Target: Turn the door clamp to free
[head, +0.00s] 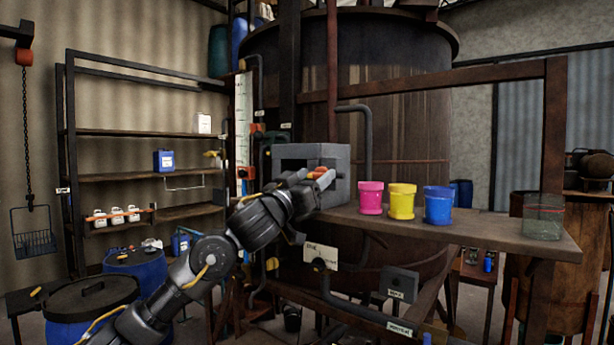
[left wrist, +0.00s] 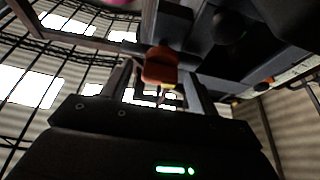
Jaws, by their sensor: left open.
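The door clamp shows as a small orange-red grip (head: 321,172) at the front of a grey box (head: 338,153) on the wooden shelf. In the left wrist view it is an orange block (left wrist: 160,66). My left gripper (head: 310,178) is at the box's front, right by the orange grip. In the left wrist view the left gripper's fingers (left wrist: 163,92) stand apart, with the orange block seen between and beyond their tips. I cannot tell whether they touch it. The gripper and wrist hide part of the box front. My right gripper is not in view.
Pink (head: 371,197), yellow (head: 402,201) and blue (head: 438,205) pots stand on the shelf (head: 480,228) right of the box. A glass jar (head: 543,216) is near its right end. A large vat (head: 400,120) rises behind. A vertical pipe (head: 332,70) runs down above the box.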

